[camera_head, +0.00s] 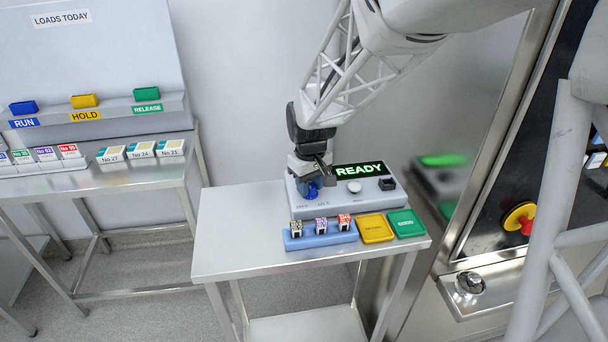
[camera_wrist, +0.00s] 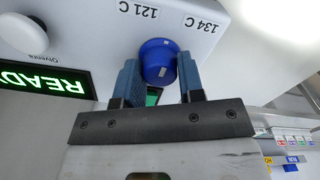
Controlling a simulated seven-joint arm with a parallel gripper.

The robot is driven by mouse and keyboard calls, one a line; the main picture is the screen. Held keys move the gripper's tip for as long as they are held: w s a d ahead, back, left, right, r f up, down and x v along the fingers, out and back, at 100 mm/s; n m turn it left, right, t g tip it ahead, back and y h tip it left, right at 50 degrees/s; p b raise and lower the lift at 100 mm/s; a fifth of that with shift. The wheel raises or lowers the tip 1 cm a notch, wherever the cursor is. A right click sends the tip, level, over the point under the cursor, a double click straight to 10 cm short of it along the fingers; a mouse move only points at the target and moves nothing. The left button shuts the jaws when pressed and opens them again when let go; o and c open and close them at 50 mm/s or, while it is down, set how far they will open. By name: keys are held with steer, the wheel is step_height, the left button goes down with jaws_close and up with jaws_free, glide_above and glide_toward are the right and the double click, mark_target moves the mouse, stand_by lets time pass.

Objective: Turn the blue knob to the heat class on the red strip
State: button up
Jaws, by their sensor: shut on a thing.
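The blue knob (camera_head: 312,190) is on the left of the grey control box (camera_head: 360,202), mostly hidden by my gripper (camera_head: 318,178) in the head view. In the wrist view the blue knob (camera_wrist: 157,50) lies between the two fingers of my gripper (camera_wrist: 158,80), which is shut on it. A small pale mark shows on the knob's face. The labels "121 C" (camera_wrist: 138,10) and "134 C" (camera_wrist: 202,24) are on the box beside the knob. A small red-topped piece (camera_head: 344,220) stands at the right of the blue rack (camera_head: 320,239); its print is too small to read.
A green "READY" display (camera_head: 358,170), a white button (camera_head: 354,187) and a black part (camera_head: 387,184) are on the box. Yellow (camera_head: 376,229) and green (camera_head: 407,223) trays lie in front. A steel machine with a yellow-red knob (camera_head: 519,217) stands right.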

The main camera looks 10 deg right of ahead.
mark_target(310, 185)
steer(key=m, duration=0.5)
steer(key=shift+m, duration=0.3)
stand_by(0.4)
steer(key=o, duration=0.9)
steer(key=shift+r, duration=3.95)
